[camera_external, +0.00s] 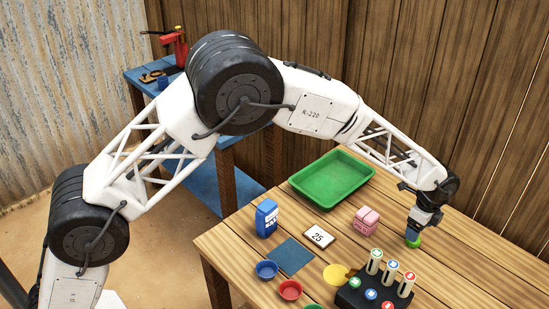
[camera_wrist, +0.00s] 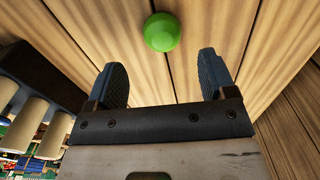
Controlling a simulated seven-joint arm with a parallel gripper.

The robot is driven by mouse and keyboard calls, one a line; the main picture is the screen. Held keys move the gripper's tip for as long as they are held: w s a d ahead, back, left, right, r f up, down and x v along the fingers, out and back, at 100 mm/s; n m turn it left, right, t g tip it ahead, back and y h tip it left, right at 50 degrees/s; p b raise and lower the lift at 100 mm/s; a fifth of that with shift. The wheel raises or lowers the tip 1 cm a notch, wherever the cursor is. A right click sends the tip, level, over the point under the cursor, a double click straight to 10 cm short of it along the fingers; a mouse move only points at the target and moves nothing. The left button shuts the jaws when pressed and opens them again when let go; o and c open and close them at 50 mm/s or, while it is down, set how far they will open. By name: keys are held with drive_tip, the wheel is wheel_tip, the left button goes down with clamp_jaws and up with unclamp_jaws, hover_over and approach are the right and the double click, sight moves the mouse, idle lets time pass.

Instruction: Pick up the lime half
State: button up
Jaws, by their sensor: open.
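The lime half (camera_wrist: 162,32) is a small green dome resting on the wooden table. In the wrist view it lies beyond my fingertips, roughly centred on the gap between them. In the external view the lime half (camera_external: 413,241) shows just below my gripper (camera_external: 411,235) at the right of the table. My gripper also shows in the wrist view (camera_wrist: 162,78), with two dark fingers apart and nothing between them. I cannot tell from these views exactly how high the fingers are above the lime half.
A black rack (camera_external: 362,297) with upright tubes stands close, in front of my gripper. A pink box (camera_external: 366,221), a number card (camera_external: 319,236), a blue container (camera_external: 266,218) and a green tray (camera_external: 298,188) are further left. Table at the right is clear.

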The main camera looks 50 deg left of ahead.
drive_tip(key=shift+f, duration=0.1)
drive_tip(key=shift+w+f, duration=0.2)
drive_tip(key=shift+f, duration=2.3)
drive_tip(key=shift+c, duration=0.2)
drive_tip(key=c, duration=0.9)
